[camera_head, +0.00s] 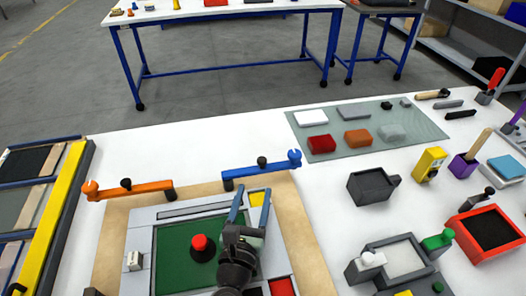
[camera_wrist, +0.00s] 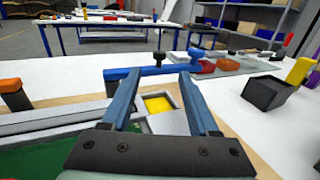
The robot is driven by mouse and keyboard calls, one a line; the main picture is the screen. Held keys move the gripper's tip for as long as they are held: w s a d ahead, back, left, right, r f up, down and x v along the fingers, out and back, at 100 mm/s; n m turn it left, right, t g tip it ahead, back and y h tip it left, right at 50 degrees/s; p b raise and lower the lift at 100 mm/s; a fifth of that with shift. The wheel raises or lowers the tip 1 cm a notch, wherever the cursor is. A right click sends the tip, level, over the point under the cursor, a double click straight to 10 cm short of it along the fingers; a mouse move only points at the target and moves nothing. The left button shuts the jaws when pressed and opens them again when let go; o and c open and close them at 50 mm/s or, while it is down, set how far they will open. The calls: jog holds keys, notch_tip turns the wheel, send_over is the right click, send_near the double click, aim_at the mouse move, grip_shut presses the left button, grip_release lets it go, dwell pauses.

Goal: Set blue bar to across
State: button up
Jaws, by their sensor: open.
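The blue bar (camera_head: 245,174) lies at the back edge of the grey fixture, running left to right with a slight tilt. A black knob stands near its middle, and a blue forked end is at its right. In the wrist view the blue bar (camera_wrist: 118,73) is straight ahead, with its black knob (camera_wrist: 159,58) between the fingertips in the picture. My gripper (camera_head: 252,194) has its two blue fingers apart and empty, on the near side of the bar. The gripper also shows in the wrist view (camera_wrist: 159,80). I cannot tell whether a finger touches the bar.
An orange bar (camera_head: 148,186) with a black knob lies left of the blue bar. The fixture has a green panel (camera_head: 173,262) with a red button (camera_head: 199,243). A dark open box (camera_head: 372,186) stands to the right. A grey mat (camera_head: 430,124) with several blocks lies behind.

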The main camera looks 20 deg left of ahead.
aim_at(261, 164)
jog(key=w, duration=0.3)
jog(key=w+a+b, duration=0.1)
jog(key=w, duration=0.3)
jog(key=w+a, duration=0.1)
jog(key=w, duration=0.3)
jog(key=shift+w+a, duration=0.1)
jog(key=shift+a, duration=0.05)
grip_shut()
dwell(1.1)
